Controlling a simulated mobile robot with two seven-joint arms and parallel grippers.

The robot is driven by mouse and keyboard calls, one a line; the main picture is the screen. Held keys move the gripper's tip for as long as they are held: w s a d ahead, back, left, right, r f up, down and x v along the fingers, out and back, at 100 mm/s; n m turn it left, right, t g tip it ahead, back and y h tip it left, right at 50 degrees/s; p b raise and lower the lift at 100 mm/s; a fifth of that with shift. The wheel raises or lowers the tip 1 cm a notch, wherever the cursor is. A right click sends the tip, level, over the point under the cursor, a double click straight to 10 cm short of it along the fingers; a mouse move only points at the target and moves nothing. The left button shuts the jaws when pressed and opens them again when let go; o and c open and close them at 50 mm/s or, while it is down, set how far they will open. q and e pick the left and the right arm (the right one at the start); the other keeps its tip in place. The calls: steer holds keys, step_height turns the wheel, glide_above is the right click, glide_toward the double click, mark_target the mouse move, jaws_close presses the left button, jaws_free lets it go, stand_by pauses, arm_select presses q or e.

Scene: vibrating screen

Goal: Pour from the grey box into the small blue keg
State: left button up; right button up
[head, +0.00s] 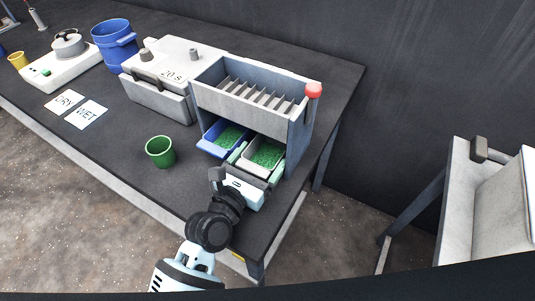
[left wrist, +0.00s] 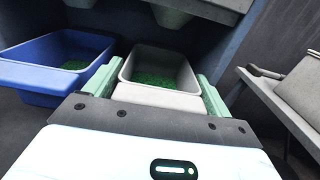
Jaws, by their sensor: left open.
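The grey box (head: 262,154), a pale open bin with green granules in it, sits in the lower right bay of the screen machine. It also shows in the left wrist view (left wrist: 160,100). My left gripper (head: 256,167) is open in front of it, with one green finger on each side of the box's near end. I cannot tell whether the fingers touch its walls. The blue keg (head: 115,46), with a side handle, stands upright at the back left of the table. My right gripper is not in view.
A blue box (head: 219,139) with green granules sits just left of the grey box. The screen machine (head: 247,102) stands over both. A green cup (head: 160,152), a shaker unit (head: 160,95) and DRY and WET cards (head: 86,114) are on the table (head: 115,150).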

arm_select(q)
steer(key=shift+w+d, duration=0.25)
steer(key=shift+w, duration=0.1)
steer(key=c, duration=0.6)
steer(key=shift+c, duration=0.2)
